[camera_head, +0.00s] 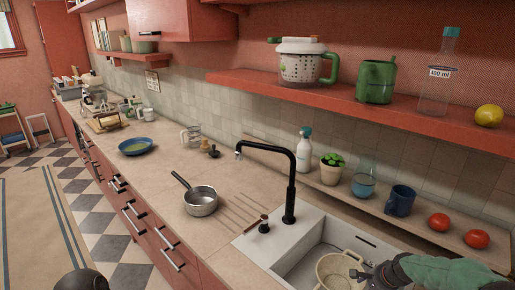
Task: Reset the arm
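My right arm, with a green sleeve-like cover, comes in at the lower right. Its dark gripper (376,276) is at the right side of a cream strainer basket (338,268) in the sink. The fingers are small and partly cut off, so I cannot tell whether they are open or shut or touch the basket. My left gripper is not recognisable in view; a dark rounded shape shows at the bottom left edge. A white dotted canister (301,66) with a green handle stands on the red shelf (350,103).
A black faucet (291,190) rises behind the white sink (287,264). A saucepan (200,202) and blue bowl (136,146) sit on the counter (150,185). A blue mug (400,200) and tomatoes (439,222) stand on the ledge. A green jug (376,82) and glass bottle (440,80) share the shelf.

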